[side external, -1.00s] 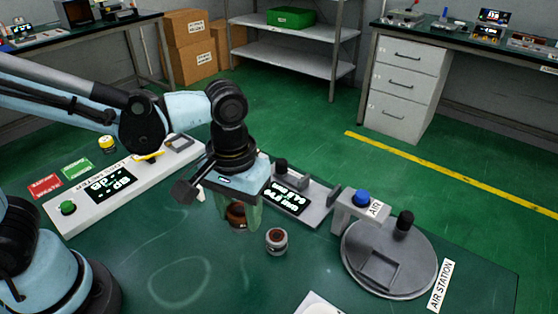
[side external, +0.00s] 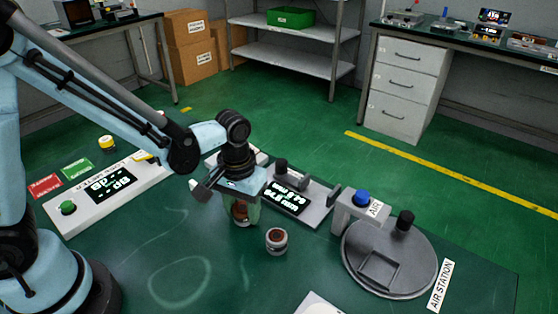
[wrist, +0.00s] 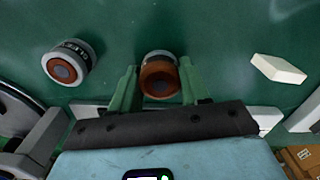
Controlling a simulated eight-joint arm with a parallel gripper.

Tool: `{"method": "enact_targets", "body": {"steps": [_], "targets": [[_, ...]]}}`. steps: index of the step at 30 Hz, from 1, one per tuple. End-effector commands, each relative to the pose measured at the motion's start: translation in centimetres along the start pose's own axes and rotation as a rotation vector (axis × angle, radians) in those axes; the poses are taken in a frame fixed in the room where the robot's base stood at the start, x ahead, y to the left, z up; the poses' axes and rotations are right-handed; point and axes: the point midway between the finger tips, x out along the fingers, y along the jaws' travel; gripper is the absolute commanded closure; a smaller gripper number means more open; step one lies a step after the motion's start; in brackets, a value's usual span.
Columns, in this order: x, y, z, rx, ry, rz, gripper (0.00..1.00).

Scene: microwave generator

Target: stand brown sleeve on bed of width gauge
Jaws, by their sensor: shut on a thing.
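The brown sleeve (side external: 240,212) is between the fingers of my gripper (side external: 242,218) in the side view, partly hidden by them. In the wrist view, the sleeve (wrist: 160,80) shows its brown ring end and a pale band, with a green finger on each side of my gripper (wrist: 157,88). My gripper is shut on it. The width gauge (side external: 318,213) is a grey device with a lit display and dark upright parts, just right of my gripper. The gripper hides part of the gauge's left side. The sleeve is apart from the gauge's visible bed.
A pale cup with a brown ring inside (side external: 277,240) stands right of my gripper; it also shows in the wrist view (wrist: 68,62). A round grey air station (side external: 405,275) stands farther right. A white console (side external: 112,190) lies left.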

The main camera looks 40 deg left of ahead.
Motion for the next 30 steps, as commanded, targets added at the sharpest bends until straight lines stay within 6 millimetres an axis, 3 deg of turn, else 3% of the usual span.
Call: {"method": "enact_targets", "body": {"steps": [12, 13, 17, 30], "targets": [[0.47, 0.02, 0.00, 0.000, 0.000, 0.000, 0.86], [0.43, 0.02, 0.00, 0.000, 0.000, 0.000, 0.50], [0.41, 0.02, 0.01, 0.000, 0.000, 0.000, 0.30], [-0.35, 0.02, 0.00, 0.000, 0.000, 0.000, 0.29]]}}
